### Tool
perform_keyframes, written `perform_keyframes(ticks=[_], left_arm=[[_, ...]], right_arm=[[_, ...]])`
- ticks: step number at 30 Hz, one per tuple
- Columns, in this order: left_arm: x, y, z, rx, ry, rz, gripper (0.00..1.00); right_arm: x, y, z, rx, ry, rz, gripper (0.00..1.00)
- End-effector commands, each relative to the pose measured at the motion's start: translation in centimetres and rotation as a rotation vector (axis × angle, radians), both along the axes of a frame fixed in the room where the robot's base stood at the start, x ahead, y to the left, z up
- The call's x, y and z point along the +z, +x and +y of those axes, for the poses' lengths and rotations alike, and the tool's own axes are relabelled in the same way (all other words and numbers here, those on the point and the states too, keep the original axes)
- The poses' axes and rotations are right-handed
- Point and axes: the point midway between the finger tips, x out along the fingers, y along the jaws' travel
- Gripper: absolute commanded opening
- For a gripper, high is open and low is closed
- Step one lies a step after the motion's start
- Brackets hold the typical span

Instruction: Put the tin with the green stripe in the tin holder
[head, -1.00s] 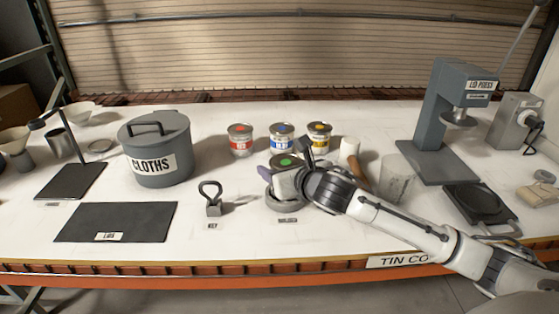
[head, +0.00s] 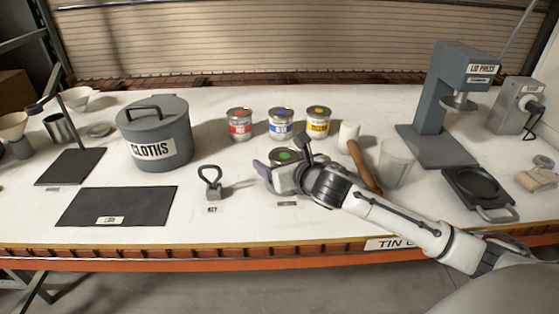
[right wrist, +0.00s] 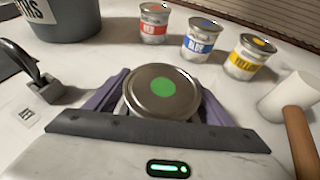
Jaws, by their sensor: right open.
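The tin with the green dot on its lid (head: 286,156) stands upright at the front middle of the table, at the tin holder's spot. It also shows in the right wrist view (right wrist: 162,92). The holder is almost wholly hidden behind my right gripper, so I cannot see how deep the tin sits in it. My right gripper (right wrist: 158,98) is open, with its purple fingers on either side of the tin; the head view shows it low at the tin (head: 280,172). My left gripper is not in view.
Red (head: 239,125), blue (head: 281,124) and yellow (head: 318,122) tins stand behind. A mallet (head: 364,167) and a clear cup (head: 396,163) are at the right. A key tool (head: 211,183) and the cloths bin (head: 155,140) are at the left.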

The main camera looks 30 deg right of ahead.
Motion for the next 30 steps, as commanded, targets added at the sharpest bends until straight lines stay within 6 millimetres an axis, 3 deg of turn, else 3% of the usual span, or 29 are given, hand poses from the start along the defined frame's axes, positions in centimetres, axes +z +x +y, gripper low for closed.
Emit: perform_keyframes(ticks=[7,21,30], left_arm=[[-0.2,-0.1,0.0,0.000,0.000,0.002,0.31],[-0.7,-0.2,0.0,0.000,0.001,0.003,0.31],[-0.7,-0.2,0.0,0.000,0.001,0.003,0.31]], right_arm=[[0.9,-1.6,0.2,0.002,-0.003,0.001,0.75],[4.3,-9.8,1.5,0.002,-0.003,0.002,0.75],[4.9,-11.0,1.8,0.000,0.000,0.000,0.75]])
